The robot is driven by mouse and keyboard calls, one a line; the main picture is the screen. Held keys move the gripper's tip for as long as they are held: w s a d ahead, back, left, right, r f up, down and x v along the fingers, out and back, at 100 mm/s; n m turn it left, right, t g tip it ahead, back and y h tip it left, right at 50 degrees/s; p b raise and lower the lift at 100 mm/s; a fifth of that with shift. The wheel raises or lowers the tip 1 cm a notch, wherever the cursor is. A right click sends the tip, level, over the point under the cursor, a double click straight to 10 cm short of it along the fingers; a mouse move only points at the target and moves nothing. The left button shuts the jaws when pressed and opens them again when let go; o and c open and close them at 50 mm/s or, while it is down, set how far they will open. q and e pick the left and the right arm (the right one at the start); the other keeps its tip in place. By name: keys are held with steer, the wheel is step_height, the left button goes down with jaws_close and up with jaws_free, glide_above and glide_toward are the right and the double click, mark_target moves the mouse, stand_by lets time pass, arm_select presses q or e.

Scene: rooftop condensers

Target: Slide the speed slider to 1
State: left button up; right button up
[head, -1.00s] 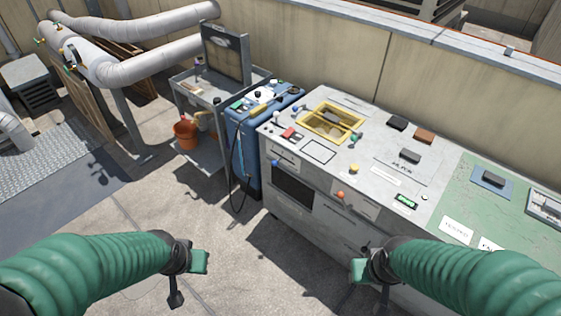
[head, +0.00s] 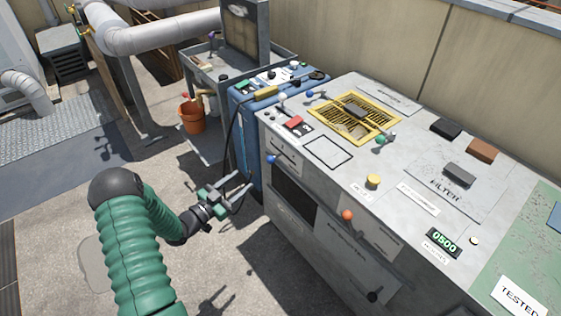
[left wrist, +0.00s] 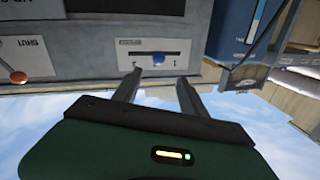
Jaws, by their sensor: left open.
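The speed slider is a blue knob (head: 271,159) at a slot in the upper left of the grey cabinet's front. In the left wrist view the blue knob (left wrist: 158,58) sits around the middle of a dark horizontal slot, on a pale plate with small end marks; that view is upside down. My left gripper (head: 244,180) is open and empty, left of the cabinet front and apart from the knob. In the left wrist view its two fingers (left wrist: 158,78) point toward the slider, with the knob between their lines. My right gripper is out of view.
The grey cabinet (head: 330,240) also carries an orange knob (head: 347,215), a yellow-framed grille (head: 353,120) and a green display reading 0500 (head: 444,242). A blue machine (head: 243,110) with a hanging black cable stands close left of the slider. Floor before the cabinet is clear.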

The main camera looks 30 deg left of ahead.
mark_target(270, 158)
arm_select(q)
steer(key=w+d+b, duration=0.1)
steer(key=w, duration=0.3)
steer(key=w+d+b, duration=0.1)
steer(key=w, duration=0.4)
steer(key=w+d+b, duration=0.1)
steer(key=w, duration=0.3)
steer(key=shift+w+f, duration=0.2)
steer(key=shift+w, duration=0.45)
steer(key=shift+d+r, duration=0.1)
steer(key=shift+r, duration=0.1)
jaws_close()
steer(key=shift+f, duration=0.1)
